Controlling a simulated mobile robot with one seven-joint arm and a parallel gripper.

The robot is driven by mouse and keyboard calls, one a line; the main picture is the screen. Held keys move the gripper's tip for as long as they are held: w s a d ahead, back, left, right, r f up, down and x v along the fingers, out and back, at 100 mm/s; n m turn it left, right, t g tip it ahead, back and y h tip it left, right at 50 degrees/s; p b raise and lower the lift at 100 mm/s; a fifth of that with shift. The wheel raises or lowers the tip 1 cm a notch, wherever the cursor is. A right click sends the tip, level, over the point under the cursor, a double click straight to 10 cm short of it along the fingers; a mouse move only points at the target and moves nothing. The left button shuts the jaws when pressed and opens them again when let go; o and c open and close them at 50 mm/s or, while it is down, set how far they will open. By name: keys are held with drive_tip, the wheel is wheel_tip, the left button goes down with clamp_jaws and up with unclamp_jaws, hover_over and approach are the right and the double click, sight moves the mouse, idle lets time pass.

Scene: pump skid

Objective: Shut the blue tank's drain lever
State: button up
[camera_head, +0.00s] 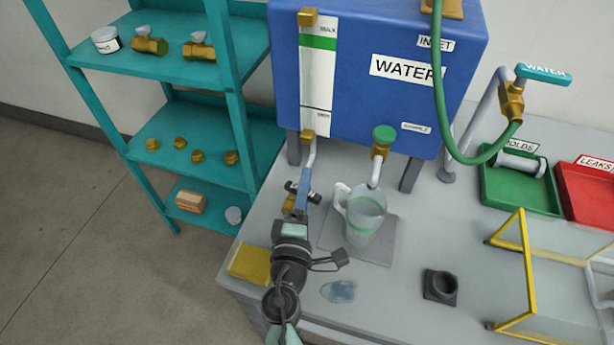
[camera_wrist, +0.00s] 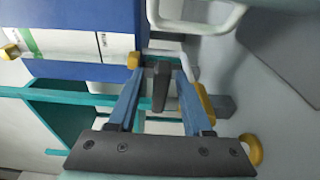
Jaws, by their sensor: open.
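The blue tank (camera_head: 355,80) labelled WATER stands at the back of the bench. A pale drain pipe (camera_head: 310,155) runs down from its lower left to a brass valve (camera_head: 289,205), largely hidden behind my gripper. In the wrist view, a dark lever (camera_wrist: 160,85) lies between the two blue fingers of my gripper (camera_wrist: 156,85), with a gap on each side. Brass valve parts (camera_wrist: 207,103) show behind the right finger. In the head view, my gripper (camera_head: 304,183) is at the valve, and dark lever parts (camera_head: 314,197) show beside it. My gripper is open.
A clear jug (camera_head: 366,215) stands under the green-knobbed tap (camera_head: 384,136), close right of my gripper. A teal shelf (camera_head: 190,130) stands at left. A yellow sponge (camera_head: 248,265), black holder (camera_head: 440,287) and yellow-framed guard (camera_head: 527,265) are on the bench.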

drive_tip(key=shift+w+d, duration=0.2)
drive_tip(key=shift+w, duration=0.8)
clamp_jaws()
